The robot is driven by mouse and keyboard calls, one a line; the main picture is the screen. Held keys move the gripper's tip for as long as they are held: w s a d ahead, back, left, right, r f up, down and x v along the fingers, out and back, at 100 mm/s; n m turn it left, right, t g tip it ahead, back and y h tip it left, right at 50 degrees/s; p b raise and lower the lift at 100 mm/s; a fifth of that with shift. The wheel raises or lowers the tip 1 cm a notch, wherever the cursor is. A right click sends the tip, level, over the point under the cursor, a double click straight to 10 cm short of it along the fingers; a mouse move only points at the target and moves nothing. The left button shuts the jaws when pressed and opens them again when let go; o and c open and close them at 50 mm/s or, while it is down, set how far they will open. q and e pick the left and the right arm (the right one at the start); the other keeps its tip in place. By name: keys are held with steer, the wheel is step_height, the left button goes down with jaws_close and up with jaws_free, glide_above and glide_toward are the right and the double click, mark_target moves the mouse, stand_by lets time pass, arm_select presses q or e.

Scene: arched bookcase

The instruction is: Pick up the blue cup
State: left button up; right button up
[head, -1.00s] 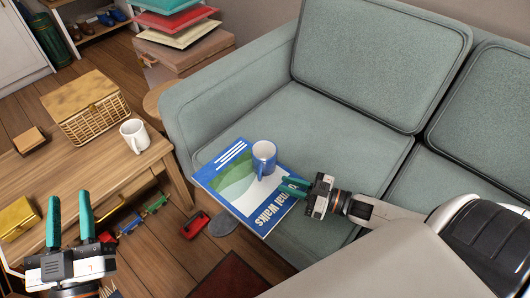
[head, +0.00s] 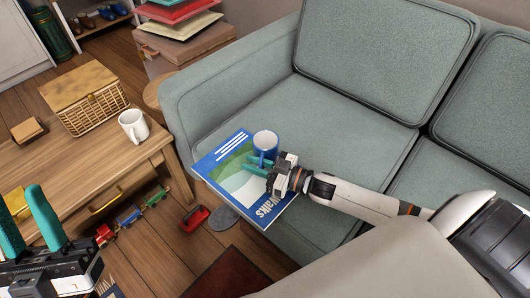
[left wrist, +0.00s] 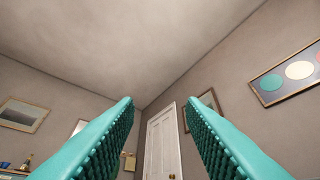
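The blue cup (head: 265,140), with a pale inside, stands upright on a blue, green and white book (head: 225,160) lying on the sofa seat. My right gripper (head: 258,164) is just in front of the cup's lower part, over the book. Its teal fingers look apart, with the cup's handle side close to them; I cannot tell whether they touch it. My left gripper (head: 28,212) is at the lower left in the head view, open and empty. Its two fingers also show apart in the left wrist view (left wrist: 163,115), pointing up at wall and ceiling.
A wooden table (head: 90,175) at the left holds a white mug (head: 133,127) and a wicker basket (head: 92,98). The grey-green sofa (head: 340,100) has free seat room behind the cup. A toy train (head: 130,215) and a red toy (head: 194,218) lie on the floor.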

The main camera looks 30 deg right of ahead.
jaws_close()
steer(key=shift+r, duration=0.15)
